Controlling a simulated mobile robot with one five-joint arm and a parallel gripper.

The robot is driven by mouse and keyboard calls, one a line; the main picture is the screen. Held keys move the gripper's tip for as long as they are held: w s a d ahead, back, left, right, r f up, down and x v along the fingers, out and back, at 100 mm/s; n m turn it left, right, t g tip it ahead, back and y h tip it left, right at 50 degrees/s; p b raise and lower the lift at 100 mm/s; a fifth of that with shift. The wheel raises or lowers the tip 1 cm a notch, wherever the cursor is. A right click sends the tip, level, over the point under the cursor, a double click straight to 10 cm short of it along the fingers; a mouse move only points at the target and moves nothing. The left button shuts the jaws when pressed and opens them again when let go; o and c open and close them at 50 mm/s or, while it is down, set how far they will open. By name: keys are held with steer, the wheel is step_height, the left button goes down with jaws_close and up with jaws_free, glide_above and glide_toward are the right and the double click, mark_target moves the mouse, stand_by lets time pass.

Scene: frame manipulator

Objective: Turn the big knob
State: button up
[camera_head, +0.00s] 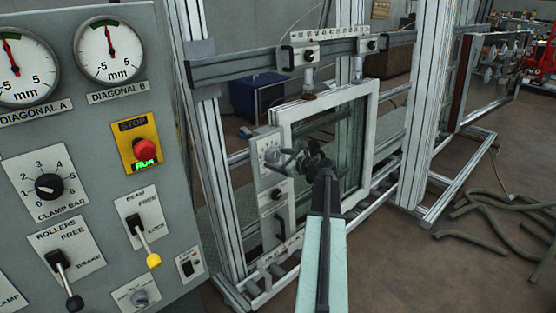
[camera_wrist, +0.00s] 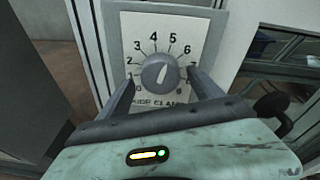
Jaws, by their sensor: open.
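A grey round knob (camera_wrist: 160,72) with a pale pointer line sits on a white numbered dial plate (camera_wrist: 205,30) in the wrist view. The line tilts slightly right of straight up. The plate's lower label is partly hidden by my gripper. My gripper (camera_wrist: 161,79) is open, with one finger on each side of the knob and gaps visible between. In the head view my gripper (camera_head: 287,157) is at the same plate (camera_head: 268,147) on the frame's left side, partly hiding the knob.
A control panel (camera_head: 100,130) stands close on the left, with gauges, a black clamp bar knob (camera_head: 48,186), levers and a red stop button (camera_head: 146,149). A white window frame (camera_head: 370,100) stands right of the dial plate. Metal uprights surround it. Hoses (camera_head: 490,205) lie on the floor at right.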

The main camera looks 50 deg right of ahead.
steer(key=p+v, duration=0.1)
steer(key=v, duration=0.6)
steer(key=shift+s+p, duration=0.35)
steer(key=shift+p, duration=0.05)
